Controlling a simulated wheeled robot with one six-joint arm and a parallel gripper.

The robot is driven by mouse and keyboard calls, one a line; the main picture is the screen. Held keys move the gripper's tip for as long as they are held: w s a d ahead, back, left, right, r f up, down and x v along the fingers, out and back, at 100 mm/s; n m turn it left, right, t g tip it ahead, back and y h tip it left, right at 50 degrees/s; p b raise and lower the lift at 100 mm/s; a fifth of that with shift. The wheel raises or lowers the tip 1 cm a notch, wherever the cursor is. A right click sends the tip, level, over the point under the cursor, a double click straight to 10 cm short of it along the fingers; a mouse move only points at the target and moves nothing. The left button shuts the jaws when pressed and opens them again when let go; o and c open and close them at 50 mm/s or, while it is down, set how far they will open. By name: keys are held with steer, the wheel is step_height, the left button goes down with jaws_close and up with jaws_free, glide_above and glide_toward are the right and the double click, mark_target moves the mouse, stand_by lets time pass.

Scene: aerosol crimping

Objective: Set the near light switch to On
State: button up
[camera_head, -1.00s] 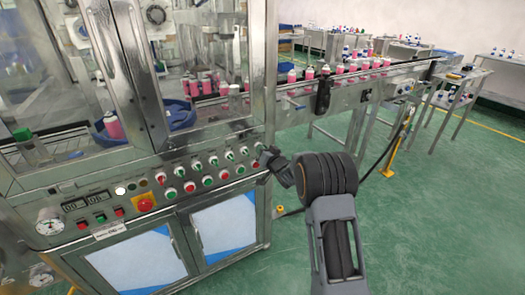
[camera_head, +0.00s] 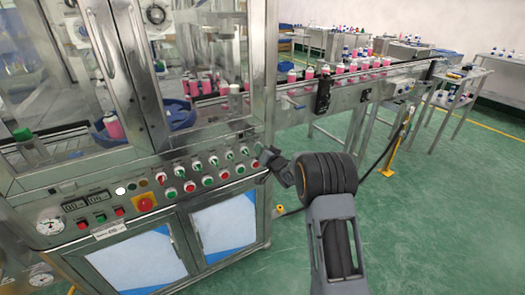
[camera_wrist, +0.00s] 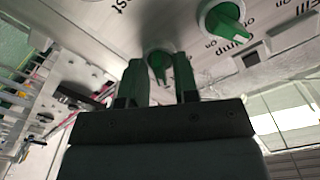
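My gripper (camera_head: 268,157) is at the right end of the control panel, close to its face. In the wrist view the two green fingers of my gripper (camera_wrist: 160,82) are apart, one on each side of a green rotary switch (camera_wrist: 160,65). Gaps seem to show between the switch and the fingers; contact is unclear. The switch's label is partly hidden, so I cannot read whether it is the light switch or its setting. A second green switch (camera_wrist: 226,20) sits to the right, with "On" printed beside it.
The steel control panel (camera_head: 150,190) carries several rotary switches, red and green buttons, and a red emergency button (camera_head: 145,204) at the left. A conveyor (camera_head: 345,88) with pink bottles runs off behind my arm. The green floor (camera_head: 440,210) at right is clear.

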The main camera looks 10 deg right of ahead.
steer(key=shift+o, duration=0.5)
steer(key=v, duration=1.3)
steer(key=shift+s, duration=0.35)
steer(key=shift+d, duration=0.1)
